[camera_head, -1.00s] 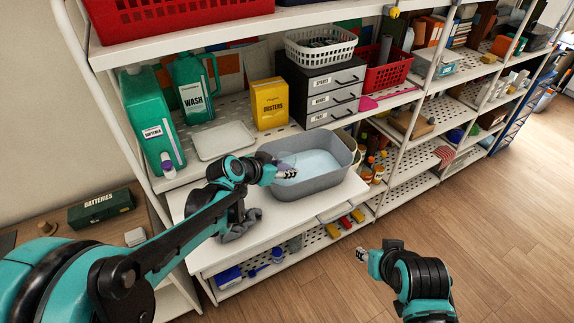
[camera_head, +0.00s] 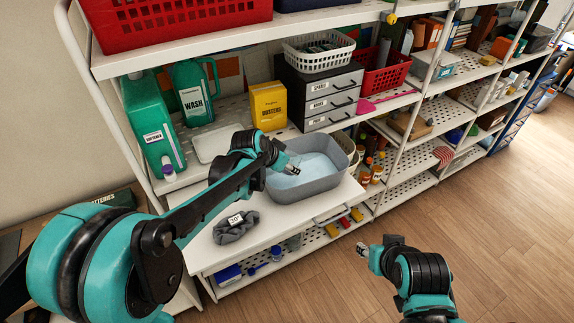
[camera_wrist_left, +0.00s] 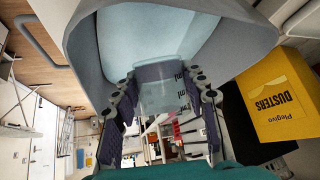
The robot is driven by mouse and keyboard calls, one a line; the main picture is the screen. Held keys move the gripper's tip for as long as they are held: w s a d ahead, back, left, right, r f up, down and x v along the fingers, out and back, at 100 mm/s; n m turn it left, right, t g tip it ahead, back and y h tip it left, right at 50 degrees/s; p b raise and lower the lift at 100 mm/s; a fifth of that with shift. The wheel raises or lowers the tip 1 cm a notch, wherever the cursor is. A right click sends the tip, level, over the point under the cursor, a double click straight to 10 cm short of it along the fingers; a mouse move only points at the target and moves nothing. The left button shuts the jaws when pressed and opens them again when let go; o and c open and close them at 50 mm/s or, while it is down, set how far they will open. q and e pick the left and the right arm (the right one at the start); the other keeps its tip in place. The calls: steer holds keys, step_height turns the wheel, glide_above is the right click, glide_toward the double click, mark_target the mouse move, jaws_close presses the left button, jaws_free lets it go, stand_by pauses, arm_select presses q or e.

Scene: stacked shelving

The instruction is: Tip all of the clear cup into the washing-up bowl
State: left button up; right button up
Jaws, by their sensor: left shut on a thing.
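The washing-up bowl (camera_head: 312,183) is a grey tub with pale blue inside, on the white worktop. My left gripper (camera_head: 291,169) is over its left part. In the left wrist view the gripper (camera_wrist_left: 165,100) is shut on the clear cup (camera_wrist_left: 165,90), a see-through vessel with dark "ml" marks held between both fingers. The bowl (camera_wrist_left: 88,62) fills the area beyond the cup there. In the head view the cup is mostly hidden by the gripper; its tilt and contents cannot be told. My right gripper (camera_head: 362,250) is over the floor, away from the bowl; its jaws are too small to read.
Behind the bowl stand a yellow dusters box (camera_head: 268,106) and a grey drawer unit (camera_head: 325,98). A white tray (camera_head: 213,143) and green bottles (camera_head: 152,125) are to the left. A dark grey cloth (camera_head: 236,227) lies on the worktop's front left. A shelf is overhead.

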arm_select(q)
steer(key=shift+w+d+r+g+y+p, duration=0.4)
steer(key=shift+d+r+g+y+p, duration=0.1)
steer(key=shift+p, duration=0.4)
steer(key=shift+w+d, duration=0.1)
steer(key=shift+g, duration=0.3)
